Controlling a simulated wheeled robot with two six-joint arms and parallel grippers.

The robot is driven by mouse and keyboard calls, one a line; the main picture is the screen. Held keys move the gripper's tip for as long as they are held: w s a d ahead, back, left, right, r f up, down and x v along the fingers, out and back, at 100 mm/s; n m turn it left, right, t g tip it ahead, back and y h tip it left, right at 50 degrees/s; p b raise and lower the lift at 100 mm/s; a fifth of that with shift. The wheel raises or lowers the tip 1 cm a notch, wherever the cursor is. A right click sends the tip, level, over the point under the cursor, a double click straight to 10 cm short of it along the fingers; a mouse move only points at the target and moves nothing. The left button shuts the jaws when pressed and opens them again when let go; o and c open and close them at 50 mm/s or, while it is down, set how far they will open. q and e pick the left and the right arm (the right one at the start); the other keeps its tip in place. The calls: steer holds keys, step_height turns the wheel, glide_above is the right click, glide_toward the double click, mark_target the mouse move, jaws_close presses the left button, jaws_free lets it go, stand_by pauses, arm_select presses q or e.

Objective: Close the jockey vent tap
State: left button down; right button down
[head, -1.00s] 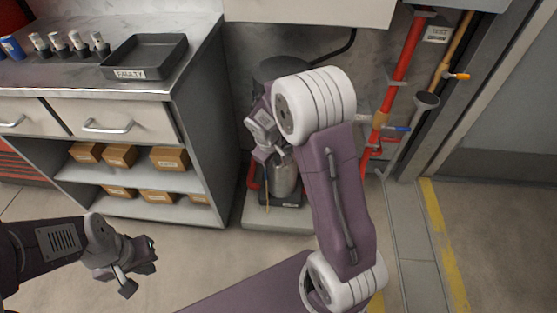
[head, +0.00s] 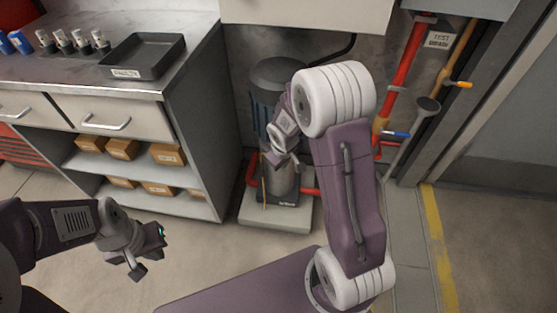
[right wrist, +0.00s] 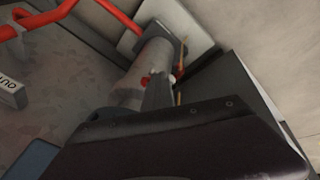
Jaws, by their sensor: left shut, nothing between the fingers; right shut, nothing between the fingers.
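The jockey pump (head: 278,84) has a dark blue-grey motor on a steel cylinder and stands on a pale plinth behind my right arm. In the right wrist view its grey cylinder (right wrist: 138,72) carries a small red knob (right wrist: 145,81), which may be the vent tap; its handle position is unclear. My right gripper (head: 280,158) is shut and empty in front of the pump body. In the right wrist view the gripper (right wrist: 158,90) reaches close to the red knob; contact cannot be told. My left gripper (head: 150,252) is shut and empty, low beside the cabinet.
Red pipes (head: 308,190) run at the pump's base. A red riser with a blue-handled valve (head: 396,134) and an orange-handled pipe (head: 459,84) stand right. A workbench (head: 190,62) with a black tray (head: 143,54) stands left. The floor before the plinth is partly clear.

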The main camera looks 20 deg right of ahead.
steer(key=d+f+p, duration=0.1)
steer(key=p, duration=0.1)
steer(key=s+y+p, duration=0.1)
steer(key=p, duration=0.1)
steer(key=shift+d+f+t+p, duration=0.3)
steer(key=shift+d+f+p, duration=0.1)
steer(key=shift+w, duration=0.1)
steer(key=shift+w+a+f+b, duration=0.2)
steer(key=shift+w+a+b, duration=0.2)
steer(key=shift+a, duration=0.25)
steer(key=shift+s, duration=0.1)
